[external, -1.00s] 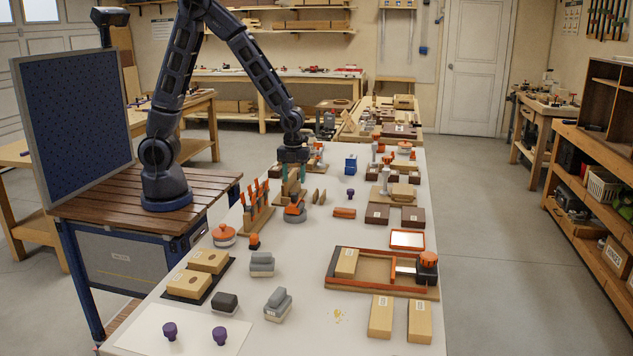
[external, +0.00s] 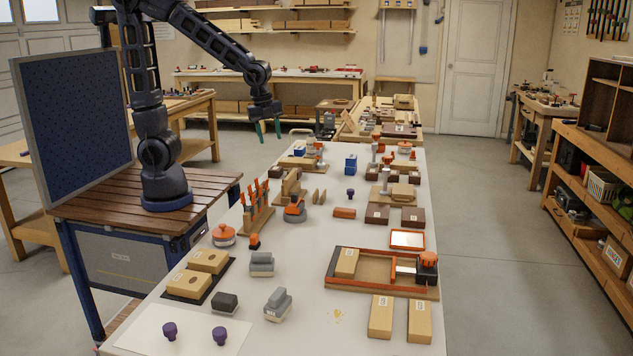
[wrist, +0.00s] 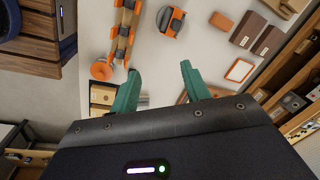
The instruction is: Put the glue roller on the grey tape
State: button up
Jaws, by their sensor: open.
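My gripper (external: 270,131) is open and empty, raised high above the far left part of the bench. Its two green fingers (wrist: 160,71) are spread in the wrist view, with nothing between them. An orange piece, which looks like the glue roller (external: 296,209), sits at a round grey piece that looks like the grey tape (external: 294,218), on the left half of the bench. The pair also shows at the top of the wrist view (wrist: 172,25), well apart from my fingers. It seems the orange piece lies on the grey one, but I cannot tell the exact contact.
A wooden rack with orange-handled tools (external: 257,210) stands just left of the pair. A wooden block holder (external: 290,186) stands behind it. An orange block (external: 344,213) lies to the right. An orange-edged tray (external: 375,286) is nearer the front.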

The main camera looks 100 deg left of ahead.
jog(key=s+d+r+n+t, duration=0.1)
jog(key=s+d+r+n, duration=0.1)
jog(key=s+r+n, duration=0.3)
jog(key=s+d+r+n+t, duration=0.1)
jog(key=s+r+n, duration=0.4)
jog(key=s, duration=0.7)
jog(key=shift+s+d+r+n+t+h, duration=0.2)
jog(key=shift+s+d+n+t+h, duration=0.15)
jog(key=shift+d+n, duration=0.45)
